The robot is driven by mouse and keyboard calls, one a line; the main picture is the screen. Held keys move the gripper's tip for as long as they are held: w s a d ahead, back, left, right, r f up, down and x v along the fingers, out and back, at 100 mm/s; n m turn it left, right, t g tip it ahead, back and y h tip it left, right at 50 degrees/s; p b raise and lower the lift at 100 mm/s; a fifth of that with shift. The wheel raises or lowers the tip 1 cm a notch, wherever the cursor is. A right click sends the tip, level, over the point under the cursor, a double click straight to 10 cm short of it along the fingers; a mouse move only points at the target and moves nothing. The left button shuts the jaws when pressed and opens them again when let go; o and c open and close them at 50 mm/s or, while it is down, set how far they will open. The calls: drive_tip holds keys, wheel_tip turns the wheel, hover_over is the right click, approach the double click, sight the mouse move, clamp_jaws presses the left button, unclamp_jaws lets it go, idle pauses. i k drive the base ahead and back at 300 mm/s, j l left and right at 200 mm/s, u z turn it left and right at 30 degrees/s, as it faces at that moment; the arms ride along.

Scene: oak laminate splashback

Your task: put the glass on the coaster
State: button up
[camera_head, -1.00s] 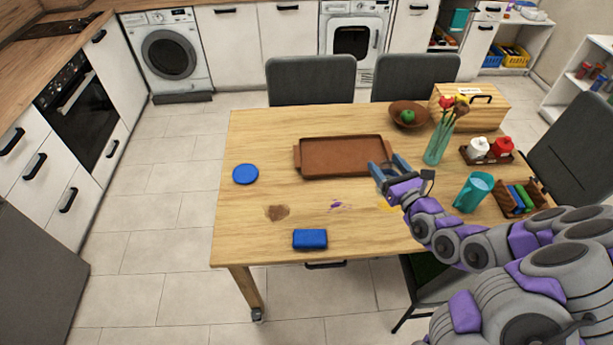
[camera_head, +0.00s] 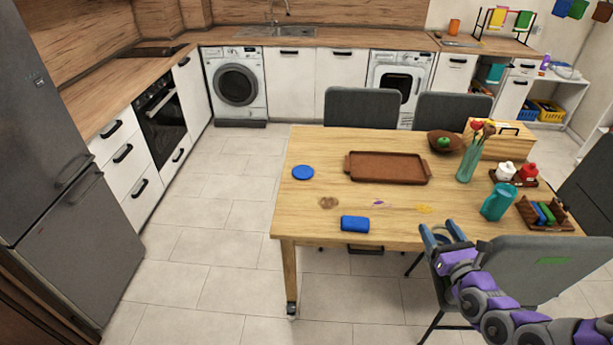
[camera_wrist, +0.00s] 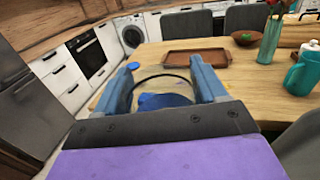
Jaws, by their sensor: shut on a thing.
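The blue round coaster (camera_head: 303,172) lies flat on the left part of the wooden table. In the wrist view the coaster (camera_wrist: 132,66) shows just beyond my left finger. My gripper (camera_head: 443,236) is at the table's front edge, right of and nearer than the coaster. In the wrist view my gripper (camera_wrist: 162,76) is shut on a clear glass (camera_wrist: 150,86), whose dark curved rim shows between the fingers. A blue patch shows through or behind the glass. The glass's lower part is hidden by my gripper, and I cannot make it out in the head view.
A brown tray (camera_head: 388,168) lies mid-table, and a blue sponge (camera_head: 355,223) near the front edge, beside brown, purple and yellow stains. A vase (camera_head: 469,160) and teal pitcher (camera_head: 498,202) stand right. A grey chair (camera_head: 550,265) is at the front right. Floor left of the table is clear.

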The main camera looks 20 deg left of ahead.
sight(303, 171)
drive_tip(key=j+z, duration=0.1)
drive_tip(key=z, duration=0.6)
drive_tip(key=k+z, duration=0.15)
drive_tip(key=z, duration=0.25)
drive_tip(key=j, duration=1.2)
drive_tip(key=i+j, duration=0.15)
drive_tip(key=j, duration=2.3)
drive_tip(key=i, duration=0.05)
